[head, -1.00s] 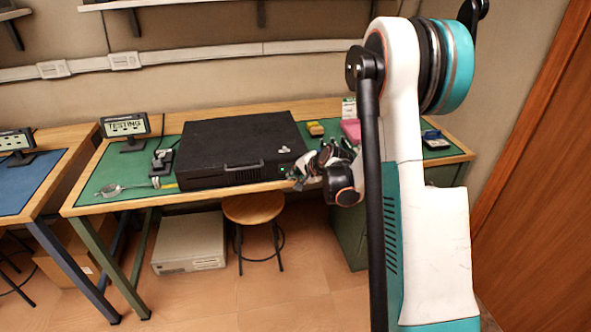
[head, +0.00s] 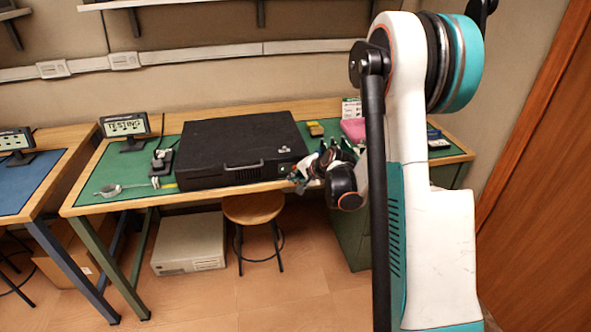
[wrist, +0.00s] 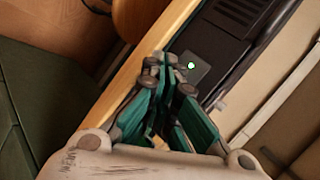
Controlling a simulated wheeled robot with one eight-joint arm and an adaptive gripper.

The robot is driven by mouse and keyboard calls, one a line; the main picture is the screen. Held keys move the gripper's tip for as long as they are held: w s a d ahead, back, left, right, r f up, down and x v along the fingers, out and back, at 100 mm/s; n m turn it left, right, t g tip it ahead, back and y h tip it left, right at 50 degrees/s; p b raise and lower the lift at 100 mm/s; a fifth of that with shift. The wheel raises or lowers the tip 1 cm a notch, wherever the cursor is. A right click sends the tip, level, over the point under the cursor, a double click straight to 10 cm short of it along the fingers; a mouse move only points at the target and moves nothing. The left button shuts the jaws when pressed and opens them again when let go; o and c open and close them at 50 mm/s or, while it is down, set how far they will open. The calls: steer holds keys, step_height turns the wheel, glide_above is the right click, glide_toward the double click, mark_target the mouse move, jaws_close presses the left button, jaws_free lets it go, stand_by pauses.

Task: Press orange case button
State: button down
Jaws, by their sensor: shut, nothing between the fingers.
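The black case (head: 235,140) lies flat on the green mat of the workbench. Its front has a handle and, near the right end, a small grey panel (wrist: 203,72) with a lit green spot (wrist: 191,65) in the wrist view. I see no orange on the case; whether the green spot is the button I cannot tell. My gripper (wrist: 166,64) is shut and empty, its fingertips close to the grey panel, just beside the green spot. In the head view my gripper (head: 297,181) is at the case's front right corner; contact is unclear.
A round wooden stool (head: 254,207) and a beige box (head: 188,245) are under the bench.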

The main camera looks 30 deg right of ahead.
steer(key=shift+s, duration=0.1)
steer(key=s, duration=0.2)
steer(key=s+a, duration=0.1)
steer(key=s, duration=0.1)
steer(key=shift+s+a, duration=0.2)
steer(key=shift+s, duration=0.1)
stand_by(0.8)
steer(key=s+a+r+n, duration=0.4)
steer(key=a+r, duration=0.3)
steer(key=r, duration=0.2)
steer(key=s+a+r+n, duration=0.4)
steer(key=s+a+r, duration=0.1)
steer(key=a+r, duration=0.35)
steer(key=s+a+n+g, duration=0.1)
steer(key=s+n, duration=0.2)
steer(key=s, duration=0.7)
steer(key=s+a+n+g+h, duration=0.1)
steer(key=s+n, duration=0.2)
steer(key=s, duration=0.7)
steer(key=shift+a+f+g, duration=0.2)
steer(key=shift+a+g, duration=0.1)
steer(key=shift+g, duration=0.1)
